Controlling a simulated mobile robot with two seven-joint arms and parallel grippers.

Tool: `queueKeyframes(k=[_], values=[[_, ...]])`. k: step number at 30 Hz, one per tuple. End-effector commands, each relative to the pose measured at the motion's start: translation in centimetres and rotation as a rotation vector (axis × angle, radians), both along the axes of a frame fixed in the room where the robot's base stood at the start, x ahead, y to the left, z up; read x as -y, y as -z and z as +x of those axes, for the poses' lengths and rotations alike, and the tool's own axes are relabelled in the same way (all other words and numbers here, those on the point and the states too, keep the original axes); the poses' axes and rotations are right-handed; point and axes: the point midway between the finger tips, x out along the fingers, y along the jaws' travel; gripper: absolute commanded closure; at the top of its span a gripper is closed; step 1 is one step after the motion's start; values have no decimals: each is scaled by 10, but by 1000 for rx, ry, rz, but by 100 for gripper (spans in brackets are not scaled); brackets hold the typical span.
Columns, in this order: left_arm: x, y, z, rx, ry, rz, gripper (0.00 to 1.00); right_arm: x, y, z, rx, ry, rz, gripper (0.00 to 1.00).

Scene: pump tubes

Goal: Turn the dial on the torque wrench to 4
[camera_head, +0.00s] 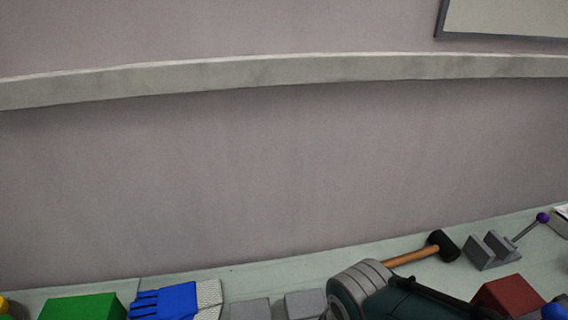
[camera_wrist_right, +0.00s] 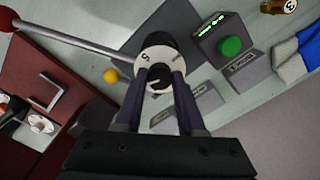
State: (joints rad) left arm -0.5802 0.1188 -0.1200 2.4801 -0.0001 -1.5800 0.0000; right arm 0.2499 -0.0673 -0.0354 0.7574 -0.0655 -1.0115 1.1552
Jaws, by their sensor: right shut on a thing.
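In the right wrist view, a dial (camera_wrist_right: 153,58) has a white face with black marks, one like a 5 or an S, and a small black knob at its centre. It sits on the end of a thick black cylinder (camera_wrist_right: 165,22). I take this to be the torque wrench. My right gripper (camera_wrist_right: 157,85) is shut on the knob, its two dark fingers at either side of it. The fingers hide part of the dial's lower edge, and I cannot tell which number is set. My left gripper shows in neither view.
A metal rod (camera_wrist_right: 75,42) with a red ball runs beside the dial. A dark red box (camera_wrist_right: 62,65), yellow ball (camera_wrist_right: 111,75) and green button (camera_wrist_right: 230,47) are nearby. In the head view, a mallet (camera_head: 441,246), blue glove (camera_head: 180,300) and green block (camera_head: 84,307) lie on the bench.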

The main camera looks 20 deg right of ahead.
Motion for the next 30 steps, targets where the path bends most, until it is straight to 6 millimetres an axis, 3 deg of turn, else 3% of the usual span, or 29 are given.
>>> queueKeyframes(k=[10, 26, 27, 30], values=[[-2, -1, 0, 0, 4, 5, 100, 1, 0, 1, 3, 139, -2, 100], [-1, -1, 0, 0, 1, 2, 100, 1, 0, 1, 3, 162, -3, 100], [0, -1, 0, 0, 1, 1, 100, 2, 0, 1, 3, 161, -3, 60], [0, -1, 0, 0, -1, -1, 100, 1, 0, 1, 3, 161, -3, 48]])
